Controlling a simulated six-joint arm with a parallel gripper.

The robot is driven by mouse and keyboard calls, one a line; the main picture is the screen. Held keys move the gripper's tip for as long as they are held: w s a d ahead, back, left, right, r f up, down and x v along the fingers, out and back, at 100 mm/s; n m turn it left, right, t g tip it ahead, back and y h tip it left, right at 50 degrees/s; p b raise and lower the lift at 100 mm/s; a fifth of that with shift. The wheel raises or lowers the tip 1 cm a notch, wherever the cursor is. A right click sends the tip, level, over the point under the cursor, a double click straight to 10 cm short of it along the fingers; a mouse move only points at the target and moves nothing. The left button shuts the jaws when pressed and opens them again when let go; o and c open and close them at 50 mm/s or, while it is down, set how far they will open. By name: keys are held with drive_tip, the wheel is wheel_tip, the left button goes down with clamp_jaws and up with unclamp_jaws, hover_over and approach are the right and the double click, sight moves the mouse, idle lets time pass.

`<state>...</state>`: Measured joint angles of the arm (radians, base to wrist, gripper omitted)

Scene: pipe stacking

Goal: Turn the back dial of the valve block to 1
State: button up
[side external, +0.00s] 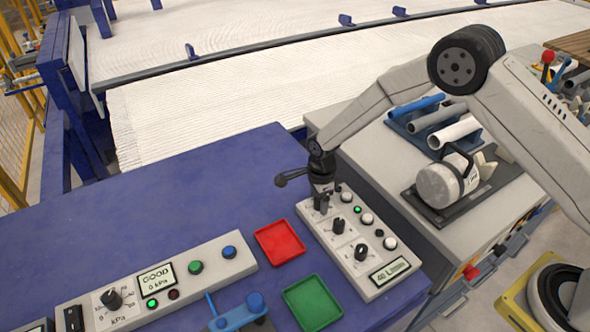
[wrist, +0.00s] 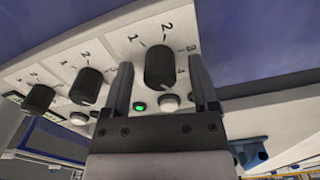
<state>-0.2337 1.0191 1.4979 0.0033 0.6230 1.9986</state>
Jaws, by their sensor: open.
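The valve block (side external: 362,237) is a light grey panel with three black dials in a row. The back dial (wrist: 159,66) has the numbers 1 to 4 around it in the wrist view. My gripper (wrist: 160,64) is open, with one finger on each side of the back dial. I cannot tell whether either finger touches it. In the side view my gripper (side external: 322,200) points down over the back end of the block and mostly hides that dial. The middle dial (side external: 339,226) and front dial (side external: 361,252) are in plain view.
A green lamp (side external: 357,210) is lit on the block, near white buttons (side external: 366,219) and a display (side external: 389,270). A red tray (side external: 280,243) and green tray (side external: 313,303) lie to the left. A second panel (side external: 160,285) stands further left. The blue tabletop (side external: 150,200) behind is clear.

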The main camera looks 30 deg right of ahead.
clamp_jaws()
